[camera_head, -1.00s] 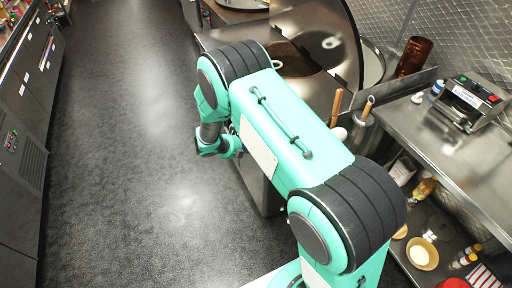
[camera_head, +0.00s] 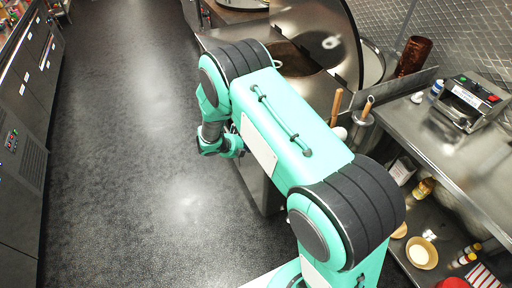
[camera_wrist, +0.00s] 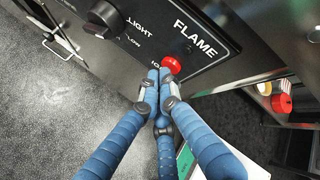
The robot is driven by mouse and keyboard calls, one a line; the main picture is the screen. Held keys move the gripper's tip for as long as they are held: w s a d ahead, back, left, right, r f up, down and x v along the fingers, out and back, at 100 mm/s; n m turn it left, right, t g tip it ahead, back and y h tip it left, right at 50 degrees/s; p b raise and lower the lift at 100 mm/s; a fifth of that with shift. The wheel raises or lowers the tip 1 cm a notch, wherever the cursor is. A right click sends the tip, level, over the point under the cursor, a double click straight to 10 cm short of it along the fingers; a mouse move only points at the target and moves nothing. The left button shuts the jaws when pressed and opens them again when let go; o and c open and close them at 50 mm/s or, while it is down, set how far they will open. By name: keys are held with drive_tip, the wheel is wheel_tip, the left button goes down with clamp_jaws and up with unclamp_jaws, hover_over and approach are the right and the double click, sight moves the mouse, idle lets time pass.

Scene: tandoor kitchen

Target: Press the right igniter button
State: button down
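In the wrist view a red round button (camera_wrist: 172,64) sits on a black panel (camera_wrist: 205,50) marked FLAME. My gripper (camera_wrist: 158,88) has its blue fingers drawn together, with the tips just below and left of the button. The tips look very close to it, and I cannot tell whether they touch. The fingers hold nothing. In the head view my gripper (camera_head: 232,150) is small and partly hidden behind my arm, at the front of the tandoor unit. The button is hidden there. No second red button shows on the panel.
A black knob (camera_wrist: 104,16) stands out left of the button, near the word LIGHT. A metal handle (camera_wrist: 58,38) is farther left. A steel counter (camera_head: 420,140) with a boxy appliance (camera_head: 468,98) is at the right. The dark floor (camera_head: 120,180) at the left is clear.

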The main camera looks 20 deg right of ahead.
drive_tip(key=shift+d, duration=0.2)
idle(0.3)
drive_tip(key=shift+a, duration=0.15)
drive_tip(key=shift+a+p, duration=0.5)
drive_tip(key=shift+a, duration=0.15)
drive_tip(key=shift+a, duration=0.15)
idle(0.3)
drive_tip(key=a+p, duration=0.1)
drive_tip(key=a, duration=0.3)
drive_tip(key=shift+a+p, duration=0.3)
drive_tip(key=shift+a, duration=0.1)
drive_tip(key=shift+r, duration=0.1)
idle(0.8)
